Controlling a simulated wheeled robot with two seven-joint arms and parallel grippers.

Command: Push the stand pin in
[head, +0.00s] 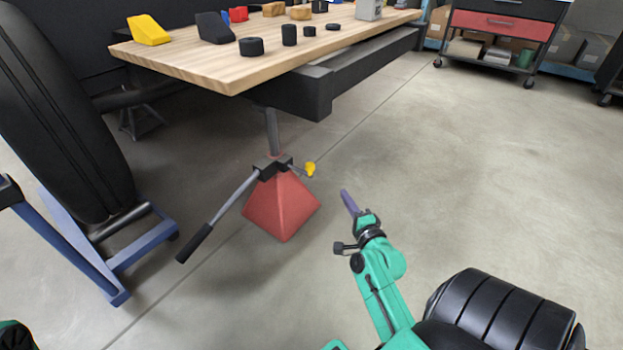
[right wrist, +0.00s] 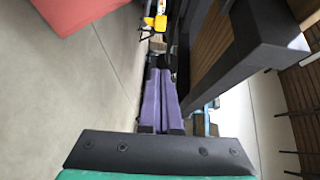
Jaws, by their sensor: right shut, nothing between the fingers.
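The red stand (head: 282,208) stands on the floor under the table's front corner, with a grey post and a long handle with a black grip (head: 195,243). The stand pin's yellow knob (head: 310,169) sticks out on the right of the stand's dark head. My right gripper (head: 345,194) has purple fingers, shut and empty, to the right of the stand and apart from the knob. In the right wrist view the shut fingers (right wrist: 159,70) point toward the yellow knob (right wrist: 155,22), with the red stand (right wrist: 75,10) at upper left. How far the pin sits in is hidden. My left gripper is out of view.
A wooden table (head: 250,72) with several blocks and dark cylinders overhangs the stand. A big tyre on a blue frame (head: 150,245) stands at left. A red-drawer cart (head: 500,27) is at back right. Floor right of the stand is clear.

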